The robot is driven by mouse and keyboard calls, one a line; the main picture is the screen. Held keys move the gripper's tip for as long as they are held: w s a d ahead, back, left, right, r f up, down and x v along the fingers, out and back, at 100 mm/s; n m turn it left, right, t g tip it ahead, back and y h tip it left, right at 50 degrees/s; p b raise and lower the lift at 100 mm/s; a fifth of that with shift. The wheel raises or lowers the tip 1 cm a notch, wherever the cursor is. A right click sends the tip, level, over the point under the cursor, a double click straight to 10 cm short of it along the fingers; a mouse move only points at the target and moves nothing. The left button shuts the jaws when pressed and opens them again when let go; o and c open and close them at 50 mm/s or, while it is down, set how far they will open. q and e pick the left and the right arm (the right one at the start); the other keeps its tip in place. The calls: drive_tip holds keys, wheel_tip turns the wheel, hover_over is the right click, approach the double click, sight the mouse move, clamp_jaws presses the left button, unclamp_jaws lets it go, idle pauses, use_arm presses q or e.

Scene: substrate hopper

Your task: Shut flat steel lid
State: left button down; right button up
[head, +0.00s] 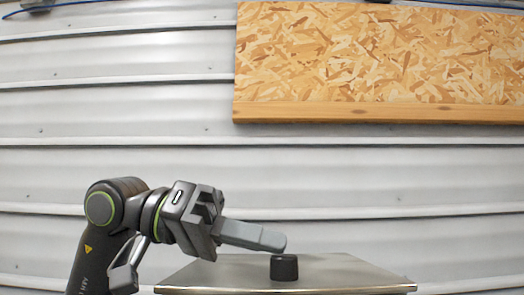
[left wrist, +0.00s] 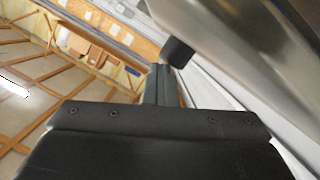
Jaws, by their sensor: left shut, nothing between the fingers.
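The flat steel lid (head: 225,275) is at the bottom of the head view, its brushed top face seen at a shallow angle. A short black knob (head: 284,267) stands on it near the front edge. My left gripper (head: 278,241) is shut and empty, its grey fingers just above and behind the knob in the picture. In the left wrist view the lid (left wrist: 245,50) fills the upper right, and the knob (left wrist: 177,52) shows beside the tips of the shut fingers (left wrist: 163,75). I cannot tell whether they touch. What is below the lid is hidden. My right gripper is out of view.
A corrugated light metal wall (head: 120,120) stands behind. A chipboard panel (head: 380,55) with a wooden bottom edge (head: 380,113) hangs at the upper right, well above the lid. The space above the lid and to its right looks clear.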

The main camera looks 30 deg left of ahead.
use_arm(q)
drive_tip(key=shift+s+f, duration=0.1)
drive_tip(key=shift+f, duration=0.25)
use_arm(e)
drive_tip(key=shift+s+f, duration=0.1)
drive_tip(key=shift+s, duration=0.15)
use_arm(q)
drive_tip(key=shift+a+r+b, duration=0.1)
drive_tip(key=shift+a+b, duration=0.15)
drive_tip(key=shift+b, duration=0.05)
drive_tip(key=b+v, duration=0.2)
drive_tip(key=v, duration=1.5)
drive_tip(key=shift+r, duration=0.3)
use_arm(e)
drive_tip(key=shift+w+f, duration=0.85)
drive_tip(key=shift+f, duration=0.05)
